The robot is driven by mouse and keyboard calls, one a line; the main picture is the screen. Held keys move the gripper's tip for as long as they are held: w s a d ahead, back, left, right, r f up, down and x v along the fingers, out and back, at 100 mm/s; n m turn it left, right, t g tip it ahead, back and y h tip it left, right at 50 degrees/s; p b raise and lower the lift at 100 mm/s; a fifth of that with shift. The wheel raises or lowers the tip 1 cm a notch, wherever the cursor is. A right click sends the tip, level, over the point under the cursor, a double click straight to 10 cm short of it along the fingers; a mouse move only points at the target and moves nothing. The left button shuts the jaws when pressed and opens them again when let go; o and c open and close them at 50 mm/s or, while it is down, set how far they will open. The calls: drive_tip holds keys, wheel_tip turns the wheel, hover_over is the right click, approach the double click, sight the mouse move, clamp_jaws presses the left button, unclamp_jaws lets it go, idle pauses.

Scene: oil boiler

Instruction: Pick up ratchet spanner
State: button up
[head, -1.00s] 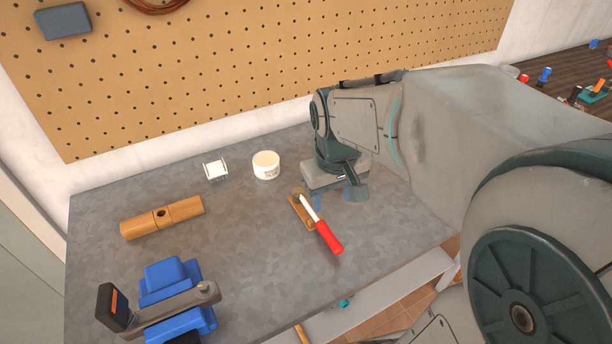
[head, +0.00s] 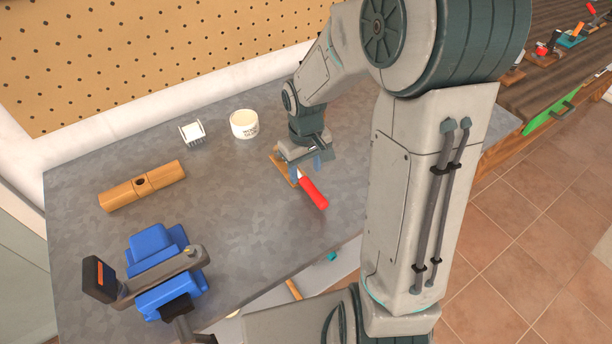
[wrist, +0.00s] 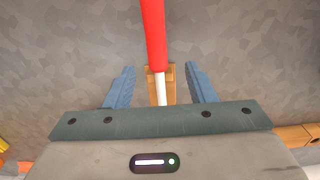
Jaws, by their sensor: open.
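A tool with a red handle (head: 313,194) and a pale shaft, which I take for the ratchet spanner, lies on a small wooden block (head: 281,168) on the grey bench. In the wrist view its red handle (wrist: 153,35) points away from my gripper, and its pale shaft (wrist: 161,88) runs between the fingers. My gripper (head: 307,167) is open above the block, with its blue fingers on either side of the shaft. In the wrist view a gap shows between each finger and the shaft. In the head view my gripper hides the shaft's far end.
On the grey bench (head: 230,220) are a white tub (head: 244,124), a small white rack (head: 192,133), a wooden block with a hole (head: 142,186) and a blue vise (head: 158,245) with a black-handled grey bar (head: 160,274) across it. A pegboard (head: 130,50) stands behind.

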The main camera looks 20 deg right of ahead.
sight(306, 180)
drive_tip(key=shift+w+d+f+p, duration=0.15)
drive_tip(key=shift+f+p, duration=0.1)
drive_tip(key=shift+f, duration=1.1)
drive_tip(key=shift+w+f+p, duration=0.1)
drive_tip(key=shift+f+p, duration=0.15)
drive_tip(key=shift+f, duration=1.1)
drive_tip(key=shift+c, duration=0.3)
clamp_jaws()
